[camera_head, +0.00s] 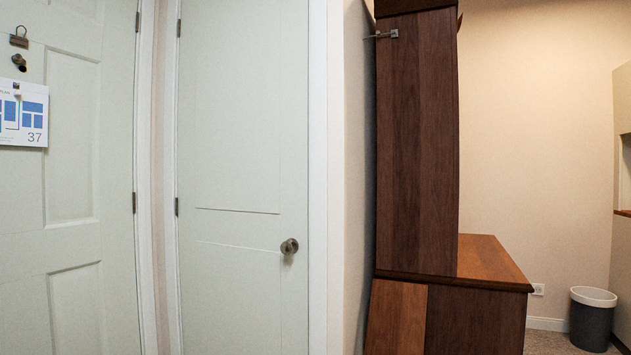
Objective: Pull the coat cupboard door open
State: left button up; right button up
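A narrow pale green door (235,130), which looks like the coat cupboard door, stands shut in its white frame in the middle-left of the head view. Its round dark metal knob (289,246) sits near its right edge. Its hinges (177,207) are along its left edge. Neither of my grippers is in view, and nothing touches the knob.
A wider panelled door (75,190) with a hanging plan sheet (23,114) is at the left. A tall dark wooden hutch (418,150) stands right of the cupboard frame, with a brown lower cabinet (475,320). A grey bin (591,325) stands far right.

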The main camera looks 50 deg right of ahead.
aim_at(242, 201)
jog(key=z, duration=1)
jog(key=i+j+z, duration=0.2)
jog(key=i+j, duration=0.25)
jog(key=j, duration=0.1)
